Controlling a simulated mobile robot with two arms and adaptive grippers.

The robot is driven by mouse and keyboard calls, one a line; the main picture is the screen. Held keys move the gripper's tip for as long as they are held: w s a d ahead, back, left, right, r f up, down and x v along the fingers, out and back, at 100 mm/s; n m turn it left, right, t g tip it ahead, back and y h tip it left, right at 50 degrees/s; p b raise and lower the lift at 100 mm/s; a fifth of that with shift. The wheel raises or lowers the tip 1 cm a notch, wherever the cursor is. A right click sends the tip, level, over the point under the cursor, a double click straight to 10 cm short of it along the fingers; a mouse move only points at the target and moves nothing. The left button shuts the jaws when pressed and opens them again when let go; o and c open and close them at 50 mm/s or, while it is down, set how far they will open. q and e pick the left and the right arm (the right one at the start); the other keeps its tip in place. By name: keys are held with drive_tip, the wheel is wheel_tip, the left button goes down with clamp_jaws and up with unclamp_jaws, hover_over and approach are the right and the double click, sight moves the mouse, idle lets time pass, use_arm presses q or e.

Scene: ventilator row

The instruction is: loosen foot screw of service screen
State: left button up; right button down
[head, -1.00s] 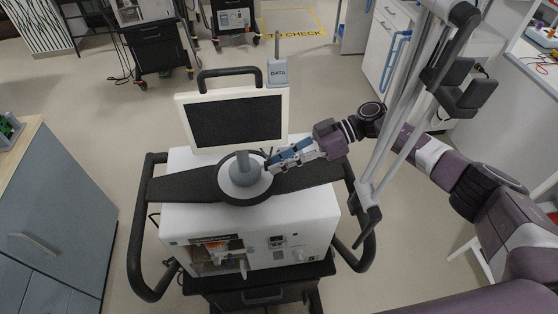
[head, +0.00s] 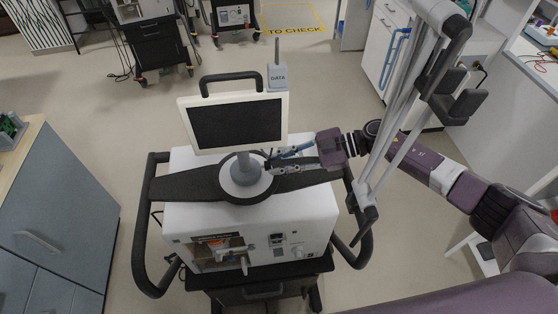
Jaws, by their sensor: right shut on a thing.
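The service screen (head: 236,122), dark with a pale frame and a black handle on top, stands upright on a grey post. Its round foot (head: 240,186) sits on a dark crossbar on top of the white ventilator (head: 260,226). My right gripper (head: 270,161) reaches in from the right, with its fingertips at the right side of the post, just above the foot. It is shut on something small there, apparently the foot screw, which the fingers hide. My left gripper is not in view.
Black handles (head: 146,240) flank the ventilator cart. A grey DATA box (head: 278,76) with a rod rises behind the screen. Grey bars (head: 393,110) stand close to my right arm. A grey-blue cabinet (head: 52,215) is at left; open floor lies behind.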

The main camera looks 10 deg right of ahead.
drive_tip(key=shift+n+t, duration=0.3)
drive_tip(key=shift+n, duration=0.1)
drive_tip(key=c, duration=1.8)
unclamp_jaws()
drive_tip(key=shift+o, duration=0.2)
drive_tip(key=v, duration=1.2)
